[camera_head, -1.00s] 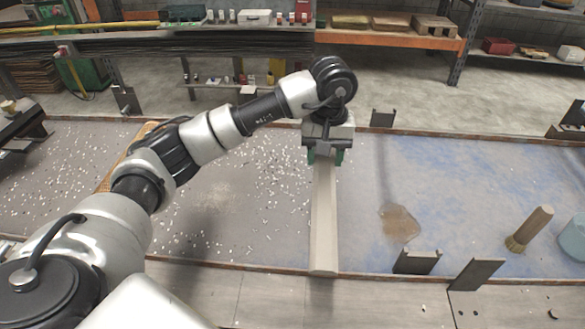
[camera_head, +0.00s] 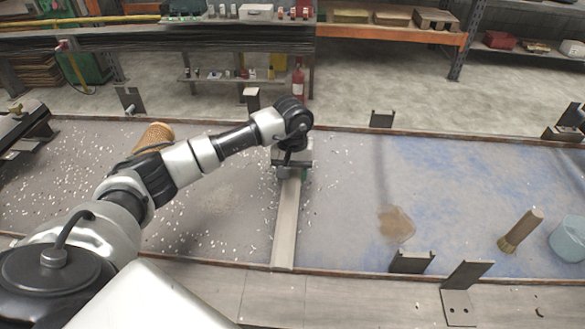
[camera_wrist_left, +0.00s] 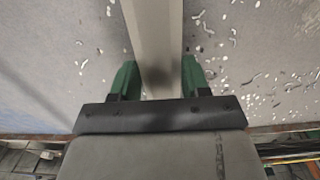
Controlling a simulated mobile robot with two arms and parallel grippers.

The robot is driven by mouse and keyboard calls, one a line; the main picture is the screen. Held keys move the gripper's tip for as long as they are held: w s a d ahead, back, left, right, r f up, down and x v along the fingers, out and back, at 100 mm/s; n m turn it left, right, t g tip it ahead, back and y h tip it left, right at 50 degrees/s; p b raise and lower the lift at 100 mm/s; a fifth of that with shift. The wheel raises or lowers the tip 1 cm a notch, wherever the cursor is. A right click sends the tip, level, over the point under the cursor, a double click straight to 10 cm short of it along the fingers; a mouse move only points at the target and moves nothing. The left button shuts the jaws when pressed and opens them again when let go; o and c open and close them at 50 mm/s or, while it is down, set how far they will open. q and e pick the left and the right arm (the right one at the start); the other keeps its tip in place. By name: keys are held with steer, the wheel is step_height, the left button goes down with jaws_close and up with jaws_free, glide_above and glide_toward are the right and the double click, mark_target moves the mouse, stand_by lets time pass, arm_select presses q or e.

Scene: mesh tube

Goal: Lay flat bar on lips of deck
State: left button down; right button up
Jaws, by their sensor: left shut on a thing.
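A pale flat bar (camera_head: 286,225) runs from my left gripper toward the near side of the deck (camera_head: 345,170). Its near end reaches the deck's near lip (camera_head: 350,274); I cannot tell if it touches. My left gripper (camera_head: 290,174) is shut on the bar near its far end, close to the far lip (camera_head: 340,129). In the left wrist view the bar (camera_wrist_left: 155,35) lies between the green fingers (camera_wrist_left: 158,80). My right gripper is not in view.
White chips are scattered on the deck's left half. A mesh tube (camera_head: 153,137) lies behind my arm. A brush (camera_head: 520,231), a light blue tub (camera_head: 568,240), a brown stain (camera_head: 396,224) and upright dark brackets (camera_head: 411,262) are on the right. The blue-tinted middle right is mostly clear.

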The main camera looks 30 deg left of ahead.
mark_target(292, 175)
arm_select(q)
steer(key=shift+f+b, duration=0.1)
steer(key=shift+b, duration=0.2)
steer(key=c, duration=0.5)
jaws_free()
steer(key=shift+r+p, duration=0.2)
steer(key=shift+p, duration=0.1)
steer(key=shift+r, duration=0.25)
step_height(292, 175, up, 12)
steer(key=b, duration=0.3)
steer(key=shift+f, duration=0.25)
